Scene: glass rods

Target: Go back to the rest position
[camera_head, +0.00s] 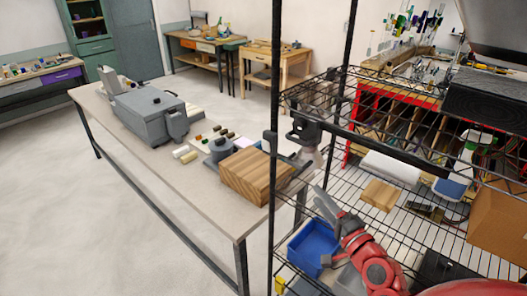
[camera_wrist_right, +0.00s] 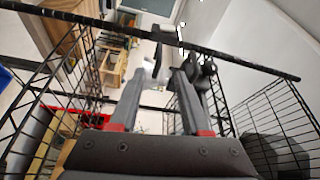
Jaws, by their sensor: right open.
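My right gripper (camera_head: 326,203) is at the lower right of the head view, at the end of my red arm, among the wire rack's bars. In the right wrist view its two grey fingers (camera_wrist_right: 156,88) stand apart with no object clearly held between them. A dark and grey device (camera_head: 305,130) stands by the rack post, above and left of the gripper in the head view. I cannot tell how near it is to the fingers. My left gripper is not in view.
The black wire rack (camera_head: 363,145) surrounds the right arm closely. A blue bin (camera_head: 312,247) is below the gripper. A long table (camera_head: 170,185) holds a wooden block (camera_head: 257,176) and a grey machine (camera_head: 148,112). The floor (camera_head: 60,215) at left is clear.

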